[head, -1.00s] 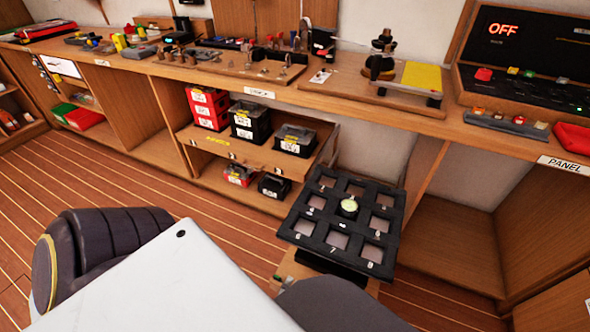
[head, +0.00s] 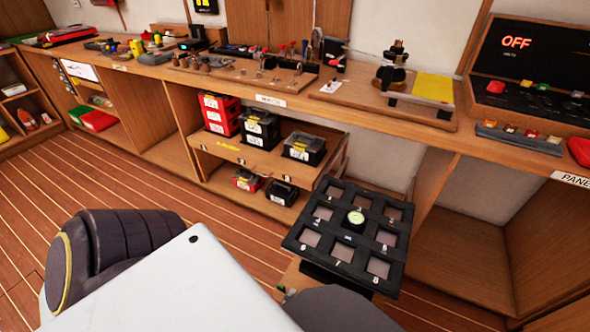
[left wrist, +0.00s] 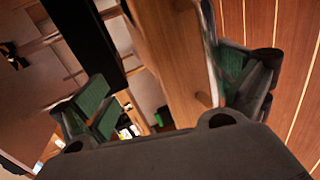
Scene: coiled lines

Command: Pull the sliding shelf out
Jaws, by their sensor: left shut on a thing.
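The sliding shelf seems to be the wooden board (head: 300,279) under a black tray (head: 334,190) with numbered square openings and a round gauge (head: 355,218). It juts out in front of the bench. My left gripper (head: 287,292) is at its near left edge, mostly hidden by my own arm parts. In the left wrist view the two green-padded fingers (left wrist: 172,92) are on either side of the wooden board (left wrist: 172,50), shut on it. The exact contact is hidden. My right gripper is not in view.
A long wooden bench (head: 215,88) runs across, with tools on top. A lower shelf (head: 232,156) left of the tray holds red and black boxes. An open wooden bay (head: 470,225) lies to the right. The striped floor (head: 120,185) is clear at the left.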

